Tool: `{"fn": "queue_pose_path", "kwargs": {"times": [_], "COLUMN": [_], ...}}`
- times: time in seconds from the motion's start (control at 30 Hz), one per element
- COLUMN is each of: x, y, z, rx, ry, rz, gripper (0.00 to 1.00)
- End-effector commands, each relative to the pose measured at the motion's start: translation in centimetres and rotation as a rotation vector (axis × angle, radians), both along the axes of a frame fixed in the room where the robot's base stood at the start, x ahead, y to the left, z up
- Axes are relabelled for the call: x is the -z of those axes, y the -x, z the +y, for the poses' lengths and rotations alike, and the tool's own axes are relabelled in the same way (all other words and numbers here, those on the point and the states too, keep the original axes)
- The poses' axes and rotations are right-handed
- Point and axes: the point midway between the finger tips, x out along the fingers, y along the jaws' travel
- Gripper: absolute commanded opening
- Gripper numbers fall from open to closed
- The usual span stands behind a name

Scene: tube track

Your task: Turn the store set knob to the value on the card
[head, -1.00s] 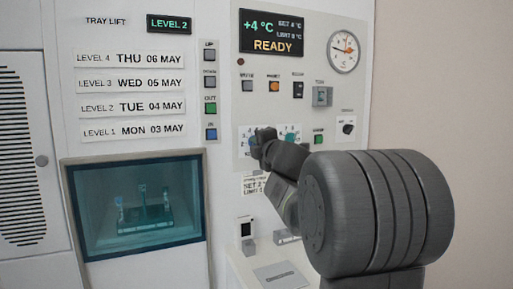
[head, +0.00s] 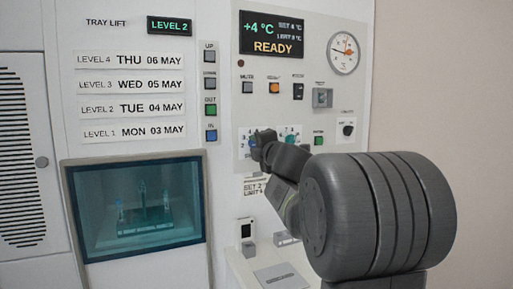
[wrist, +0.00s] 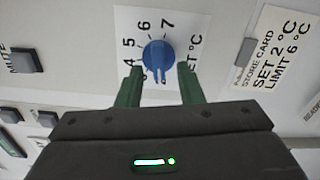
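The blue store set knob (wrist: 158,54) sits on a white dial plate (wrist: 192,22) in the wrist view. Numbers 4, 5, 6 and 7 show around it, and its white pointer line points down in the picture, toward my gripper. The number under the pointer is not readable. My gripper (wrist: 160,70) is open, its green fingers on either side of the knob's lower part, with gaps showing. The store card (wrist: 272,55) at right reads SET 2 °C, LIMIT 6 °C. In the head view, my gripper hides most of the knob; the card (head: 254,188) is below.
A second, teal knob (head: 291,138) is close right of my gripper. The display (head: 271,34) shows +4 °C and READY; its small lines are blurred. Buttons, switches and a round gauge (head: 344,53) surround the dials. A glass window (head: 138,210) is at lower left.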

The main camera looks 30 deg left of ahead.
Motion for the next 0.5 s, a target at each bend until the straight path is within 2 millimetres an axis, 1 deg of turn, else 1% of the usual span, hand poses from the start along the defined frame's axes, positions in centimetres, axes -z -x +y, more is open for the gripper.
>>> {"fn": "queue_pose_path", "kwargs": {"times": [0.17,0.5], "x": [-0.1,-0.2], "y": [1.3,5.9], "z": [-1.5,-7.0], "rx": [0.001,0.003], "ry": [-0.001,0.000], "rz": [-0.001,0.000], "gripper": [0.34,0.34]}}
